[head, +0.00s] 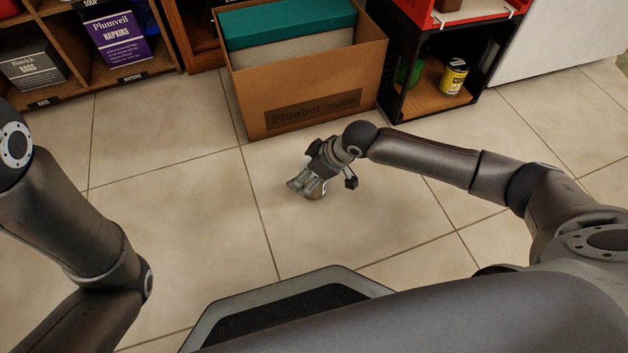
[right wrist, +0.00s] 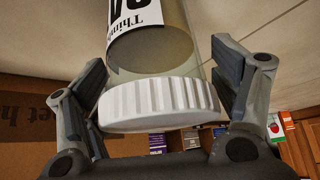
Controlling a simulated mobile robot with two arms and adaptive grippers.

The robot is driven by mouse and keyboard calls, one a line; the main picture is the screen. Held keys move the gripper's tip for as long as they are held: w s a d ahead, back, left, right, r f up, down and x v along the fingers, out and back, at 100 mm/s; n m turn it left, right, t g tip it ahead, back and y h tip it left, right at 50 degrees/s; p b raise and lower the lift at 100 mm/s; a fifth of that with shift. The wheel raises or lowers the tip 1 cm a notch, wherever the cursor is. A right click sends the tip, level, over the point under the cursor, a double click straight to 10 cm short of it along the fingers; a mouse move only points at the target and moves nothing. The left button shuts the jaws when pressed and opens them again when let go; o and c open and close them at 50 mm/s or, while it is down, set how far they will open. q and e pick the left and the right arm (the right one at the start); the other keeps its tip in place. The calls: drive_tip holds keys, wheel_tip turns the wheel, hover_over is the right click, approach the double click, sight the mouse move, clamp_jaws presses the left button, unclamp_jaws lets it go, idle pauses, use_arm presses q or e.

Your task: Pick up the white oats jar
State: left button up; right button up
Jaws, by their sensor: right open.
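The oats jar (right wrist: 145,55) fills the middle of the right wrist view. It has a white ribbed lid (right wrist: 158,100), a clear body with pale contents, and a white label with black letters, partly cut off. My right gripper (right wrist: 160,72) is open, with one finger on each side of the jar near the lid; the left finger is very close, and I cannot tell if it touches. In the head view my right gripper (head: 307,186) is low over the floor and hides most of the jar (head: 319,193). My left arm shows, but its gripper is out of view.
A cardboard box (head: 310,105) with a teal-topped item stands just behind my right gripper. A dark crate (head: 432,125) holding a yellow can (head: 454,77) is to its right. Wooden shelves (head: 70,95) with napkins and bags stand at back left. The tiled floor left of the gripper is clear.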

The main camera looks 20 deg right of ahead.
drive_tip(key=shift+r, duration=0.1)
drive_tip(key=c, duration=1.3)
drive_tip(key=shift+o, duration=0.2)
